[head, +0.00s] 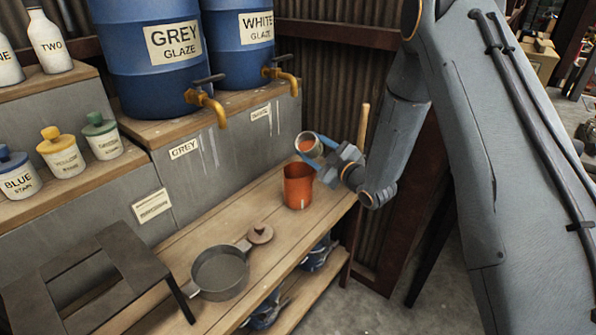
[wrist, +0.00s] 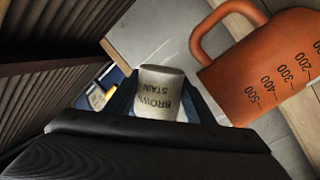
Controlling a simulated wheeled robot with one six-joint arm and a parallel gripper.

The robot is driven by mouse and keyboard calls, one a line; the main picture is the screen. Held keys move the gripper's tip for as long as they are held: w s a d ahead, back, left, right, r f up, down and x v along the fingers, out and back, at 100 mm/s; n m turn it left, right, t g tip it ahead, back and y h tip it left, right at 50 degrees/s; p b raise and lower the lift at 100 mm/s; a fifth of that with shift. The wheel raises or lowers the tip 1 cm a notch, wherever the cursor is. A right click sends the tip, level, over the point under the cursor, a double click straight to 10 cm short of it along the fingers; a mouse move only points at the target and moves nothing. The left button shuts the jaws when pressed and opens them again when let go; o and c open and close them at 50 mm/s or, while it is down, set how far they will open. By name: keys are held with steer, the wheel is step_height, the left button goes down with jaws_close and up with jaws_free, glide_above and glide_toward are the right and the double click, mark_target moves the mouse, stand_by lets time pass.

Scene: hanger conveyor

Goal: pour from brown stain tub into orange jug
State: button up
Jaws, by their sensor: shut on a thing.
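My gripper (head: 319,150) is shut on the brown stain tub (head: 306,142), with its blue fingers on either side. The tub is held above the orange jug (head: 297,187), tilted, with its open mouth showing a reddish-brown inside. The jug stands upright on the wooden bench. In the wrist view the tub (wrist: 159,92) shows its "BROWN STAIN" label upside down, and the jug (wrist: 268,68) shows its handle and volume marks. I see no stream between tub and jug. The jug's contents are hidden.
A grey pan (head: 220,272) sits on the bench, with a brown knobbed lid (head: 260,233) by its handle. A dark stool (head: 90,278) stands front left. Blue glaze barrels (head: 150,75) with taps stand behind. Several lidded stain tubs (head: 64,155) line the left shelf.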

steer(key=shift+n+y+b, duration=0.4)
steer(key=shift+n+b, duration=0.7)
steer(key=shift+n, duration=0.5)
stand_by(0.5)
steer(key=shift+f+n+y+b, duration=0.15)
steer(key=shift+n+y+b, duration=0.25)
steer(key=shift+n+b, duration=1.4)
stand_by(0.5)
